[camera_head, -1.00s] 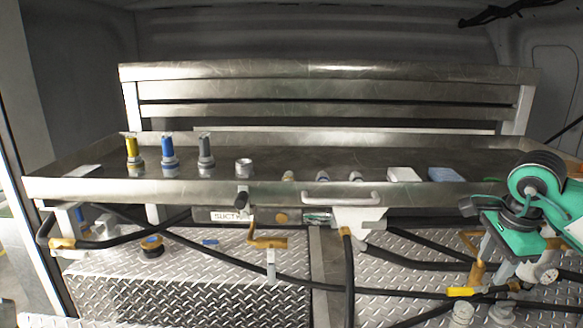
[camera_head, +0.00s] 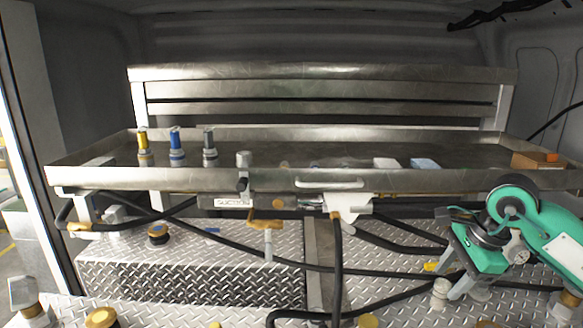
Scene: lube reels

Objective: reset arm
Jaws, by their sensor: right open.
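My right arm, green and black, comes in from the right edge. My right gripper (camera_head: 450,272) hangs low in front of the steel tray, over the hoses and tread plate. Its grey fingers are apart and I see nothing held between them. A white valve fitting (camera_head: 440,291) shows close to the fingers; I cannot tell whether they touch. My left gripper is out of view.
The steel tray (camera_head: 120,180) holds yellow (camera_head: 143,150), blue (camera_head: 176,150) and grey (camera_head: 209,150) nozzles, and a brown box (camera_head: 535,160) at right. Black hoses (camera_head: 390,240) cross below it. Capped fittings (camera_head: 101,317) stand at the lower left. Tread plate (camera_head: 190,285) lies below.

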